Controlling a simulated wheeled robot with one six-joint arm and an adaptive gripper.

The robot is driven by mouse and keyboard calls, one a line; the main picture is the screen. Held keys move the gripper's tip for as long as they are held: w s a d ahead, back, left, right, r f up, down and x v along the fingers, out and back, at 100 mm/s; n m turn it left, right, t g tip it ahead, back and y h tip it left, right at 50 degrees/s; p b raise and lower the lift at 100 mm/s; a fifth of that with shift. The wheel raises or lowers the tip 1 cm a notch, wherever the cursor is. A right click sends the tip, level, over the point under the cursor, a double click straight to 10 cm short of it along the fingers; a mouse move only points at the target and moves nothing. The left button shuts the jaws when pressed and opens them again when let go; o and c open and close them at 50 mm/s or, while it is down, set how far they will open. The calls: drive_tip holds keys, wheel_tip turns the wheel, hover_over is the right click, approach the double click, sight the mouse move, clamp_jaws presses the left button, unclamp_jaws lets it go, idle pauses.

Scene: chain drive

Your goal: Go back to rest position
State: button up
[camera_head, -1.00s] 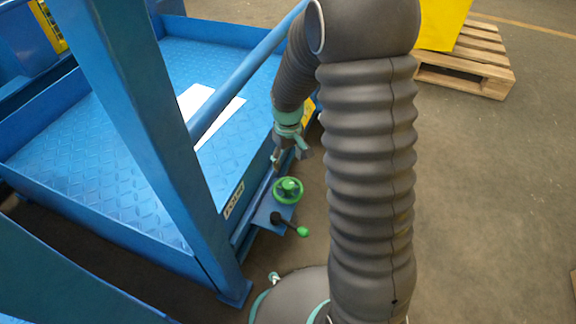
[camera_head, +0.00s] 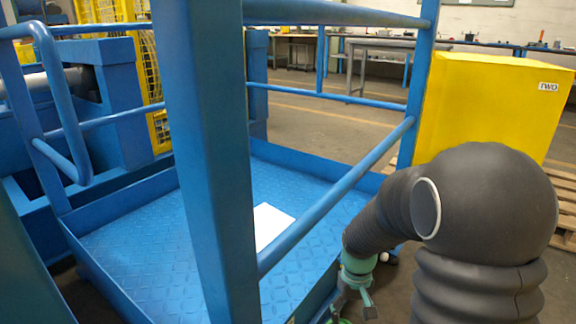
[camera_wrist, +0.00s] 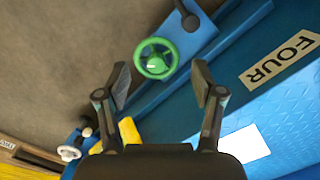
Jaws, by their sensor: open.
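My gripper (camera_wrist: 161,84) is open and empty, with its two fingers spread apart in the wrist view. The green handwheel (camera_wrist: 144,61) shows beyond the fingertips, between them in the picture, and looks untouched. The gripper also shows in the head view (camera_head: 352,302), low and right of centre beside the blue platform, with a sliver of green under it at the bottom edge. The lever's dark knob (camera_wrist: 190,22) is near the top of the wrist view.
The blue platform (camera_head: 140,245) has posts and rails close to my arm. A white sheet (camera_head: 270,224) lies on it. A "FOUR" label (camera_wrist: 280,60) is on its side. A yellow box (camera_head: 480,105) stands at the right above a wooden pallet. Open floor lies behind.

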drive_tip(key=s+r+t+p, duration=0.2)
drive_tip(key=s+r, duration=0.3)
drive_tip(key=r, duration=0.5)
drive_tip(key=s+r+m+t+p, duration=0.1)
drive_tip(key=s+r+p, duration=0.3)
drive_tip(key=r, duration=0.6)
drive_tip(key=s+r+t+p, duration=0.2)
drive_tip(key=s+r+t, duration=0.1)
drive_tip(key=s+r, duration=0.4)
wheel_tip(320, 180, up, 3)
drive_tip(key=shift+s+r+m+t+p, duration=0.1)
drive_tip(key=shift+s+m+t+p, duration=0.2)
drive_tip(key=shift+s+m+p, duration=0.1)
